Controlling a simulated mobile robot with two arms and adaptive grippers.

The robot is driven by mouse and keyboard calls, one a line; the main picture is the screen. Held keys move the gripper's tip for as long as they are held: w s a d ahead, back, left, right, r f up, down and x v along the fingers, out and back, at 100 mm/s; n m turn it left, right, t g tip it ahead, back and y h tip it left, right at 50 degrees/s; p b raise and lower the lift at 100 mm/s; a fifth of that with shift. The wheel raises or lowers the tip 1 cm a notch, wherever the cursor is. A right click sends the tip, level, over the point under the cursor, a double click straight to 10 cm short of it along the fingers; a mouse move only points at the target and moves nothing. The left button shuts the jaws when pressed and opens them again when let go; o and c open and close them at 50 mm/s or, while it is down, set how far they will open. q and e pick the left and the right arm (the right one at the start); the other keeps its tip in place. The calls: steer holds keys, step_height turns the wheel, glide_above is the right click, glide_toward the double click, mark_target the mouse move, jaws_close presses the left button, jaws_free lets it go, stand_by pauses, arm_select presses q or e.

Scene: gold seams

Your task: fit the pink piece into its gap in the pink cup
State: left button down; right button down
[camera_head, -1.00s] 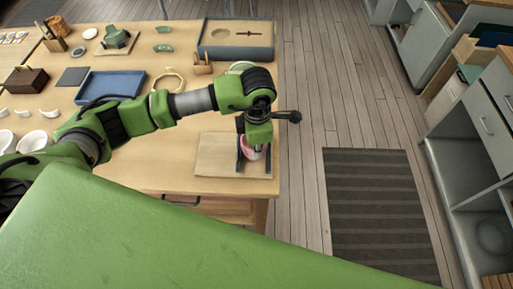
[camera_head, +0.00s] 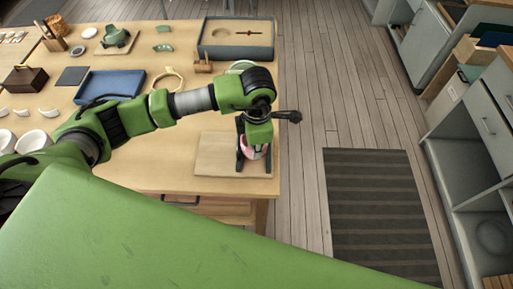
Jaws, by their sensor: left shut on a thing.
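The pink cup (camera_head: 262,153) stands on the pale wooden board (camera_head: 215,155) near the table's right front corner, mostly covered by my left gripper. My left gripper (camera_head: 252,160) points down right over the cup, one dark finger on each side of the pink. It is shut on the pink piece, which I cannot separate from the cup's pink wall at this size. Whether the piece sits in the gap or just above it is hidden by the fingers and wrist. My right gripper is not in view.
White cups (camera_head: 32,141) stand at the left. The board's left part is bare.

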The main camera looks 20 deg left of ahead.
arm_select(q)
steer(key=shift+f, duration=0.1)
stand_by(0.5)
steer(key=c, duration=2.1)
jaws_free()
steer(key=shift+c, duration=0.2)
steer(key=o, duration=0.5)
steer(key=shift+r+p, duration=1.2)
steer(key=shift+r, duration=1.85)
